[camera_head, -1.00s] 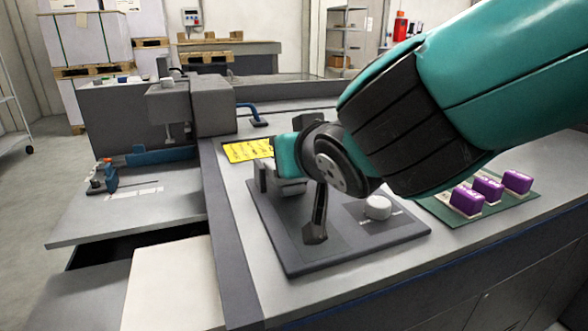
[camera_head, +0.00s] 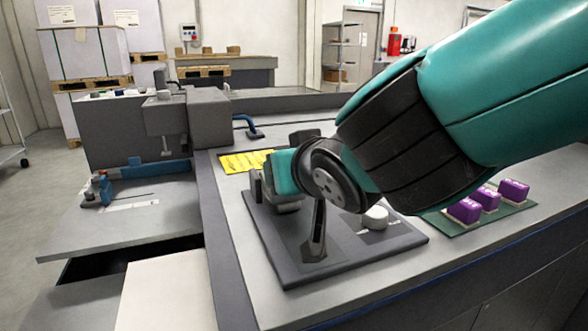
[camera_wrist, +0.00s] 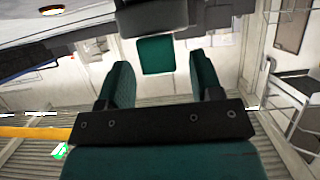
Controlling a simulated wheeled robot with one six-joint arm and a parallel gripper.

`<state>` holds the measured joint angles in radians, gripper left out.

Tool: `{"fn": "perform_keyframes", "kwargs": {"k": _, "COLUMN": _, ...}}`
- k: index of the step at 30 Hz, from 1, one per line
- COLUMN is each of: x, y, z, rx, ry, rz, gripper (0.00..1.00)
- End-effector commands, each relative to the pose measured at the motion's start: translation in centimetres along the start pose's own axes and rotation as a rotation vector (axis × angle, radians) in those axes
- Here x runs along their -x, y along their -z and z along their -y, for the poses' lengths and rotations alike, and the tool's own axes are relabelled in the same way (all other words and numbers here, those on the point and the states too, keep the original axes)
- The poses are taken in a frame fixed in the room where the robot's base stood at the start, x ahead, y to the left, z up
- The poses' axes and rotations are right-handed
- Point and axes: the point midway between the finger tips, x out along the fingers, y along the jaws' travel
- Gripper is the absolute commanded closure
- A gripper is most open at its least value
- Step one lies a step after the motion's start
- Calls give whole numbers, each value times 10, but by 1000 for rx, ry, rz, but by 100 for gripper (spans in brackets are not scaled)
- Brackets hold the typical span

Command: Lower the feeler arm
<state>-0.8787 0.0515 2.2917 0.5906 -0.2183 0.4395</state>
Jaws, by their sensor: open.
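My gripper (camera_wrist: 160,72) is open in the wrist view, its two teal fingers apart with nothing clearly held between them. A dark grey bar lies across its base. In the head view the gripper's end is above the far left part of a dark control plate (camera_head: 345,262), and its fingertips cannot be made out. A dark grey lever (camera_head: 316,240) stands on this plate just below my wrist, its upper end hidden. A blue arm-like part (camera_head: 160,170) lies over the left feed table, well left of my gripper. I cannot tell which part is the feeler arm.
A white knob (camera_head: 376,217) is on the plate, right of the lever. Several purple blocks (camera_head: 463,210) sit on a green mat (camera_head: 490,223) at right. The left feed table (camera_head: 90,238) has free room.

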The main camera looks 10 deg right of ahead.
Motion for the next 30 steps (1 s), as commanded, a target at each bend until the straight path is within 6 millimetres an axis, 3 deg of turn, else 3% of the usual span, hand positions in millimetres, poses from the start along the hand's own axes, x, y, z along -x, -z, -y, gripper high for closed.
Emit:
{"fn": "perform_keyframes", "kwargs": {"k": 5, "x": 10, "y": 2, "z": 1, "rx": 0, "ry": 3, "rz": -2, "gripper": 40}}
{"fn": "perform_keyframes", "kwargs": {"k": 18, "x": 108, "y": 2, "z": 3, "rx": 3, "ry": 10, "rz": -2, "gripper": 40}}
{"fn": "perform_keyframes", "kwargs": {"k": 30, "x": 165, "y": 1, "z": 2, "rx": 4, "ry": 4, "rz": 2, "gripper": 40}}
